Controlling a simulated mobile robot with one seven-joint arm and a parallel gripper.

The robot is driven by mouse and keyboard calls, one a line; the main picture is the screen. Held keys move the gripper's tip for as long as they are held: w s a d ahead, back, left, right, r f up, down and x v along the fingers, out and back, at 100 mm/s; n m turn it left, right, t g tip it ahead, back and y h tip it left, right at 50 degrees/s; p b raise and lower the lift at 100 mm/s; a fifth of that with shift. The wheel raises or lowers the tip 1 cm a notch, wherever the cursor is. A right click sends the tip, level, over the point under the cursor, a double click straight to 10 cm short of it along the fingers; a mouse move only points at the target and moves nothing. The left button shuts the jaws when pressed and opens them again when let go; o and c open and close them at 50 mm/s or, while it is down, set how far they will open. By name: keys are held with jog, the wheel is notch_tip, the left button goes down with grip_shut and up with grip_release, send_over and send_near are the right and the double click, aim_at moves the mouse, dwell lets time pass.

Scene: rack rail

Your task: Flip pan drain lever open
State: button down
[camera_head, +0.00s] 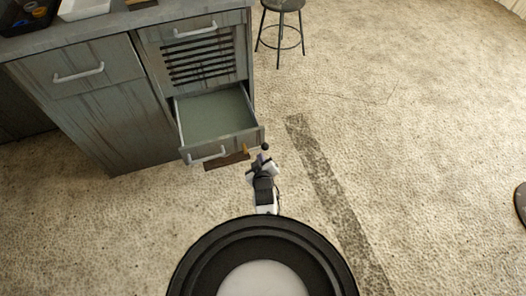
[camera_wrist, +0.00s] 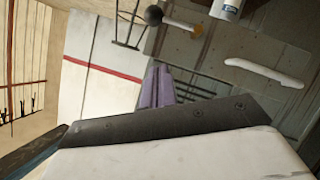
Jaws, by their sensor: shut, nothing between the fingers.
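The drain lever is on the front of the pulled-out drawer-like pan (camera_head: 216,112). Its dark round knob (camera_head: 264,146) shows just beyond my gripper in the head view. In the wrist view the knob (camera_wrist: 153,15) sits on a pale rod (camera_wrist: 183,24) at the top, sticking out sideways from the grey front. My gripper (camera_head: 261,158) is just below the knob in the head view. Its purple fingers (camera_wrist: 157,87) are closed together and empty, and appear apart from the lever in the wrist view. The lever's pivot is hard to make out.
A white bar handle (camera_wrist: 265,72) is on the pan's front. The grey cabinet (camera_head: 85,115) stands at the left, with a slatted vent (camera_head: 203,61) above the pan. A stool (camera_head: 281,25) stands behind. The carpet to the right is mostly clear.

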aim_at(263, 149)
jog(key=shift+w+d+f+b, duration=0.15)
jog(key=shift+w+f+b, duration=0.9)
jog(key=shift+w+b, duration=0.5)
jog(key=shift+w+d+f+b, duration=0.15)
jog(key=shift+w+f+b, duration=0.95)
jog(key=shift+b, duration=0.7)
jog(key=shift+w+d+f+b, duration=0.15)
jog(key=shift+w+f+b, duration=0.8)
jog(key=shift+w+b, duration=0.65)
